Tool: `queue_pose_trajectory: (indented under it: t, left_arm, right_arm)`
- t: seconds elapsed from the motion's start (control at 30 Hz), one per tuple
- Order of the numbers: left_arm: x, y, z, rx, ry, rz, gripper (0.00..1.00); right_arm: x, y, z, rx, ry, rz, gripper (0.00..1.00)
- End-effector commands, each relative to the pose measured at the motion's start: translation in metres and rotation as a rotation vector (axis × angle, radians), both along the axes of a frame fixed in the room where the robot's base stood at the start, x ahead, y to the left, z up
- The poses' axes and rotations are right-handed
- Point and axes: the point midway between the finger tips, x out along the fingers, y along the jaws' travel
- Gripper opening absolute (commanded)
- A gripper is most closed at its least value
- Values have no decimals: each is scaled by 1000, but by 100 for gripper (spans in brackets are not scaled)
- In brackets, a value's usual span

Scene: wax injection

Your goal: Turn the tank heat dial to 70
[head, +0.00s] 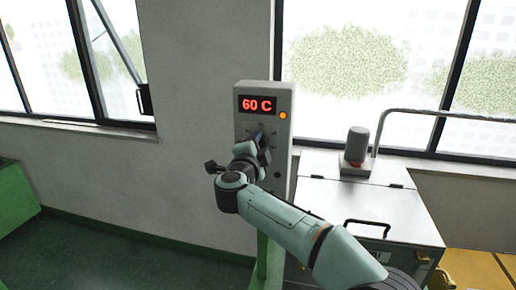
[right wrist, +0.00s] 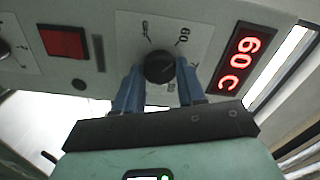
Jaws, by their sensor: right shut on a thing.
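The grey control box (head: 284,130) stands upright on a green post. Its red display (head: 257,104) reads 60 C, and the reading also shows in the right wrist view (right wrist: 240,59). The black round heat dial (right wrist: 159,67) sits on a white scale plate, with a printed 60 beside it. My right gripper (head: 262,143) is at the dial; in the right wrist view its blue fingers (right wrist: 159,80) are on either side of the dial, shut on it. The gripper partly hides the dial and scale in the head view. My left gripper is out of view.
An orange lamp (head: 283,115) is lit beside the display. A metal tank (head: 345,205) with a lid, handle and grey cylinder (head: 357,145) stands to the right, near my right arm. A green cabinet (head: 14,200) is at far left. Floor (head: 120,255) between is clear.

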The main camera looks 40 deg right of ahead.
Motion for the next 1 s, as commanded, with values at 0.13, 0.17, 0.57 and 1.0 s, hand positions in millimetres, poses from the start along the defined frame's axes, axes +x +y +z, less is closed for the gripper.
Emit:
queue_pose_trajectory:
  t: [0.13, 0.17, 0.57, 1.0]
  left_arm:
    - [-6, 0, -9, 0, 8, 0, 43]
    - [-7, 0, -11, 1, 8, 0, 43]
    - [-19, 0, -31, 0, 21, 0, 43]
    - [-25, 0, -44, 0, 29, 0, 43]
  right_arm:
    - [0, 0, -3, 88, -109, 1, 9]
    - [0, 0, -3, 105, -131, 1, 9]
    - [0, 0, -3, 337, -421, 1, 9]
    - [0, 1, -2, 500, -624, 0, 9]
